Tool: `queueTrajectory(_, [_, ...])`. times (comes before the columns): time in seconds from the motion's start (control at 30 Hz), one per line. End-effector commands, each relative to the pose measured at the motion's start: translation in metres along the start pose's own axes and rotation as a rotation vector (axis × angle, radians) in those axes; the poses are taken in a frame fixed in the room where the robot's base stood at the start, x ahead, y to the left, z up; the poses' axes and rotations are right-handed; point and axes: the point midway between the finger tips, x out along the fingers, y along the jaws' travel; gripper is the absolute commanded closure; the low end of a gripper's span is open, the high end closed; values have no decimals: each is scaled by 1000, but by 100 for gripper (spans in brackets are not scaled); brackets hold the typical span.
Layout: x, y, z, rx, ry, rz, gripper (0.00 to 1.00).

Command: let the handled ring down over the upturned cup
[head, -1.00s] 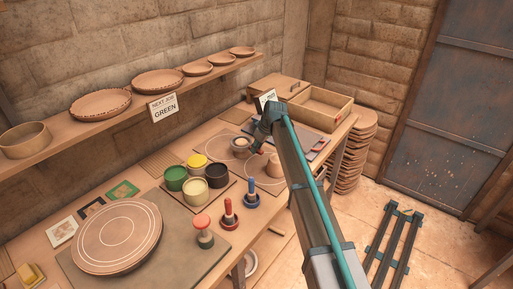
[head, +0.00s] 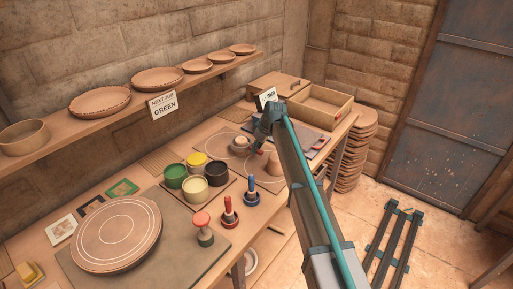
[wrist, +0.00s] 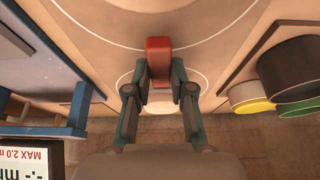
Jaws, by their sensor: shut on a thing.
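My gripper (wrist: 159,82) is shut on the red handle (wrist: 159,57) of the ring. In the head view my gripper (head: 260,144) is low over the board marked with pale circles. A pale round form (head: 240,141), which looks like the upturned cup, stands on this board just left of my fingers. The ring (head: 240,150) seems to lie low around it, but I cannot tell whether it rests on the board. In the wrist view a pale disc (wrist: 160,107) shows between my fingers, and my fingers hide much of the ring.
Several paint pots (head: 194,178) stand on the left, with stampers (head: 229,212) in front. A blue-grey rack (wrist: 45,105) and a sign card (wrist: 30,157) are at the left in the wrist view.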

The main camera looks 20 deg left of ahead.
Motion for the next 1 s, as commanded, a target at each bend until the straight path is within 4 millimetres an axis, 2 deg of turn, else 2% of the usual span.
queueTrajectory(1.0, [8, 0, 3, 0, 1, 0, 100])
